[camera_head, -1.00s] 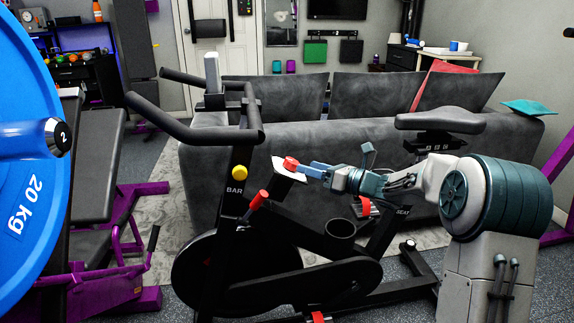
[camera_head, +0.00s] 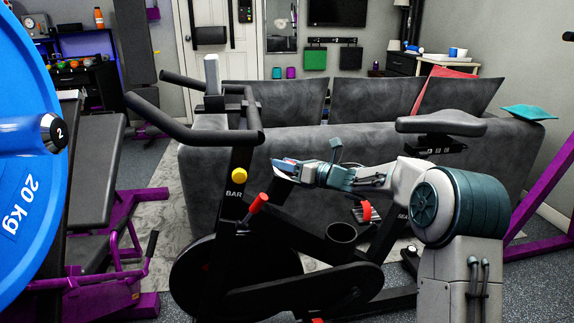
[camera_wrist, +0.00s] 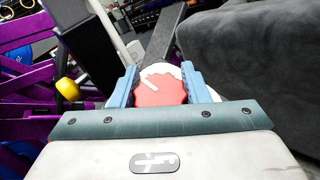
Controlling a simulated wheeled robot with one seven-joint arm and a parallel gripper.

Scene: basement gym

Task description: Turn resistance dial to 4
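The red resistance dial (camera_wrist: 160,90) with scalloped edges sits on a white face in the wrist view. A white pointer mark on it slants toward the upper left. My gripper (camera_wrist: 159,70) has one blue finger on each side of the dial, with little room between. I cannot make out whether the fingers touch it. In the head view my gripper (camera_head: 278,163) is at the bike's console behind the handlebar post and hides the dial. No scale numbers are readable.
The exercise bike (camera_head: 232,190) has a yellow BAR knob (camera_head: 239,175) and a red lever (camera_head: 258,201) near the console. A grey sofa (camera_head: 420,165) stands close behind. A blue weight plate (camera_head: 28,215) fills the left edge.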

